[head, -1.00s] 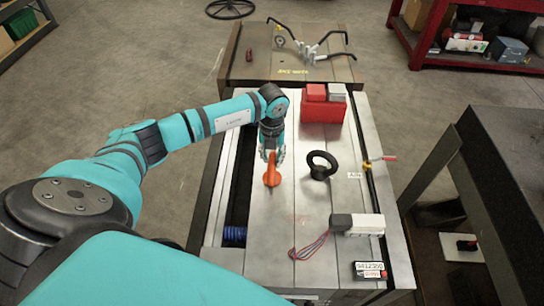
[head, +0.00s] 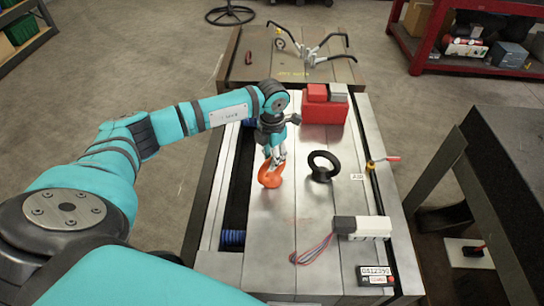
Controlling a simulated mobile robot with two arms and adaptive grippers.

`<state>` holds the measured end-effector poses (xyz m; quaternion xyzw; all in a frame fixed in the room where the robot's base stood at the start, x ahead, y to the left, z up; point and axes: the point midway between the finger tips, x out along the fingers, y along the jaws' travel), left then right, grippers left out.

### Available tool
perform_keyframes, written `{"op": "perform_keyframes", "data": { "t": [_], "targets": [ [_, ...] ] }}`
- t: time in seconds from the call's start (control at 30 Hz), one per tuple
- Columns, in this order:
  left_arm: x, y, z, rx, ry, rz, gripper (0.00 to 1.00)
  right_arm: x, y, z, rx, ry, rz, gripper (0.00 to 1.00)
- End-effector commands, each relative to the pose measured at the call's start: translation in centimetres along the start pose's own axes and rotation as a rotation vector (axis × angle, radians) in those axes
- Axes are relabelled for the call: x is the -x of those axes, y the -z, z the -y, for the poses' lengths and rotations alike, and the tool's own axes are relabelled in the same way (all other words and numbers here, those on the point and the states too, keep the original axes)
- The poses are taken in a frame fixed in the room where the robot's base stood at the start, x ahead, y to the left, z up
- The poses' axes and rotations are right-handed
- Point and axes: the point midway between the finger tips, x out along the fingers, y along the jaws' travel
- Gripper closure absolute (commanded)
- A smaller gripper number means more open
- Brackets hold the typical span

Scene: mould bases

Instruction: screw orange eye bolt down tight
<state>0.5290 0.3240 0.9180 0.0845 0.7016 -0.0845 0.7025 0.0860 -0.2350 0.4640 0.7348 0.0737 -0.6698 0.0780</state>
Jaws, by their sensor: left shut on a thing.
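The orange eye bolt (head: 270,178) stands on the left part of the grey steel mould base (head: 278,230). My left gripper (head: 274,162) reaches down onto it from above and is shut on the top of its ring. The ring now shows broader, turned partly face-on to the camera. Its shank and the place where it meets the plate cannot be made out. My right gripper is not in view.
A black eye bolt (head: 322,166) stands close to the right. A red box (head: 324,107) is behind it. A white-and-grey block (head: 362,227) with wires and a small labelled device (head: 375,275) lie at the front right. A dark table (head: 507,170) stands at the right.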

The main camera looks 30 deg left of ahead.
Motion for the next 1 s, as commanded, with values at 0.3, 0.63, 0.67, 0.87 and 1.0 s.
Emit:
{"op": "perform_keyframes", "data": {
  "t": [0.3, 0.63, 0.67, 0.87, 1.0],
  "targets": [
    [-0.3, 0.0, 0.0, -0.284, 0.0, 0.001, 1.0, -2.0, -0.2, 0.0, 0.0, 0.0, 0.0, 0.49],
    [-0.1, 0.0, 0.1, -0.341, 0.001, -0.001, 1.0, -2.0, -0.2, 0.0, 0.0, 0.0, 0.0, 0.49],
    [-0.1, 0.0, 0.1, -0.34, 0.001, -0.001, 0.75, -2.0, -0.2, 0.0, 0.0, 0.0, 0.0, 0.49],
    [-0.1, 0.0, 0.1, -0.339, 0.001, -0.001, 0.5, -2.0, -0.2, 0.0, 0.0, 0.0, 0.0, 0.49],
    [-0.1, 0.0, 0.0, -0.338, 0.0, -0.001, 0.5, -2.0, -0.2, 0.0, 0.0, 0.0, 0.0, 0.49]
  ]
}}
